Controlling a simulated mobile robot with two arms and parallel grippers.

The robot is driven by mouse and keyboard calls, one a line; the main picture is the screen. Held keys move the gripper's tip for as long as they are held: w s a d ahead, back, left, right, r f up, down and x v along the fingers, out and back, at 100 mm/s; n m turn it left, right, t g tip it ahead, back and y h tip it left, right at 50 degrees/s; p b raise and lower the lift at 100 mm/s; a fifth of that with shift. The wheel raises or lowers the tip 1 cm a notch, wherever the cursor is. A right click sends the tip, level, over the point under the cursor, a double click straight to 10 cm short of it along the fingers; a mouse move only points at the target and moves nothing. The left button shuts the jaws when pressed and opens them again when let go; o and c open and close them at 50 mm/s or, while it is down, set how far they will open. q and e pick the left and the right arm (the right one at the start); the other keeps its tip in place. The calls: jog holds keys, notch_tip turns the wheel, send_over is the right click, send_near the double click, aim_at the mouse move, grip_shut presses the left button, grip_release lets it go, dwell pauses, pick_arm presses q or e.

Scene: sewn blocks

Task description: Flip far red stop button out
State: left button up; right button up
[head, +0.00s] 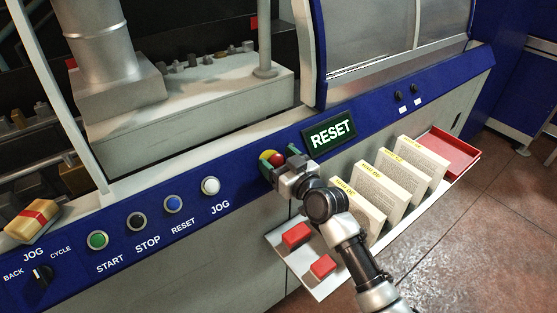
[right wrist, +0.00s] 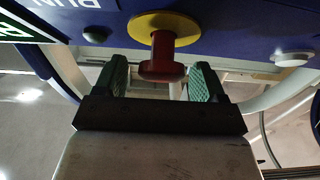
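The red stop button (right wrist: 162,62) has a mushroom head on a stem and a yellow round base (right wrist: 164,25) in the right wrist view. In the head view the red button (head: 274,155) sits on the blue panel, left of the lit RESET sign, partly hidden by my gripper. My right gripper (right wrist: 160,80) is open, with one green-padded finger on each side of the red head. A gap shows between each finger and the head, so it is not gripped. My right gripper also shows in the head view (head: 279,163). My left gripper is not in view.
The blue panel (head: 245,185) carries green, black, blue and white buttons (head: 210,186) to the left. The RESET sign (head: 331,131) is close on the right. Below, a shelf holds upright booklets (head: 408,170), red blocks (head: 297,234) and a red tray (head: 452,155).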

jog(key=shift+f, duration=0.1)
jog(key=shift+s+d+f, duration=0.1)
jog(key=shift+s+d, duration=0.1)
jog(key=shift+s, duration=0.05)
jog(key=b+v, duration=0.1)
jog(key=v, duration=0.9)
